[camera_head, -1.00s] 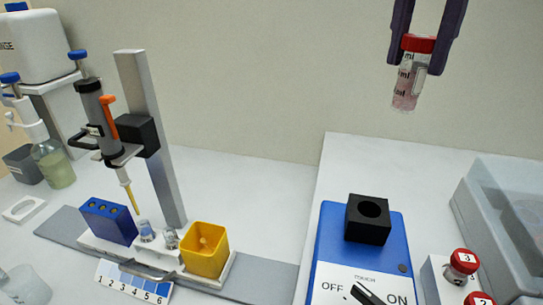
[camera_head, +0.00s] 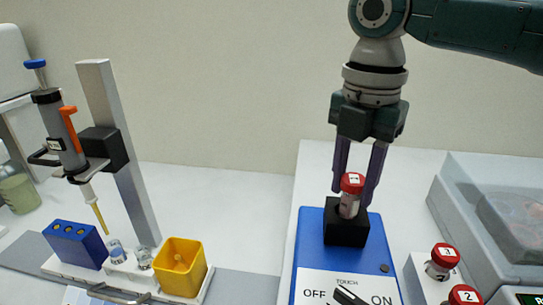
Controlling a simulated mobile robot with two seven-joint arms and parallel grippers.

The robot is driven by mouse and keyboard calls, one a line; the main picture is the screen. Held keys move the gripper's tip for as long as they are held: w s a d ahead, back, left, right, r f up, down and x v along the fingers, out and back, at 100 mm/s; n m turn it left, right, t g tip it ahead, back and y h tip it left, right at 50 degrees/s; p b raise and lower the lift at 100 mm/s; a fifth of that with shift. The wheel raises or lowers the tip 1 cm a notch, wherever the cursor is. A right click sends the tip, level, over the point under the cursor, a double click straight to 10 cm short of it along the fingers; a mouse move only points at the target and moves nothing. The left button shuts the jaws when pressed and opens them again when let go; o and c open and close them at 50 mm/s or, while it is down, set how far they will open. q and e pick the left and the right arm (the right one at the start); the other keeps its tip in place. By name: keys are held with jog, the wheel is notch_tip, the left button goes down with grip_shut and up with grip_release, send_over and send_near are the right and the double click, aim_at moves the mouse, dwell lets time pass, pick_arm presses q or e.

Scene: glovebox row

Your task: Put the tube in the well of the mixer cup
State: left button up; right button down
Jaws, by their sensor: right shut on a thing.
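The tube (camera_head: 349,205) has a red cap and a clear body, and it stands nearly upright at the black mixer cup (camera_head: 346,234). Its lower end is hidden and appears to be inside the cup's well. The cup sits on the blue mixer (camera_head: 312,250). My right gripper (camera_head: 358,194) points down over the cup, with its purple fingers on either side of the tube, shut on it. My left gripper is not in view.
Red-capped tubes (camera_head: 444,256) stand in a white rack right of the mixer, by a grey lidded box (camera_head: 450,205). A pipette stand (camera_head: 108,150), blue block (camera_head: 75,243) and yellow container (camera_head: 182,268) are at left. White bench is clear behind the mixer.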

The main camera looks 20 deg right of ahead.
jog(key=shift+f, duration=0.65)
jog(key=shift+f, duration=0.2)
jog(key=shift+c, duration=2.2)
grip_release()
jog(key=shift+r, duration=0.1)
notch_tip(320, 180, up, 12)
jog(key=shift+r+p, duration=0.15)
jog(key=shift+p, duration=0.15)
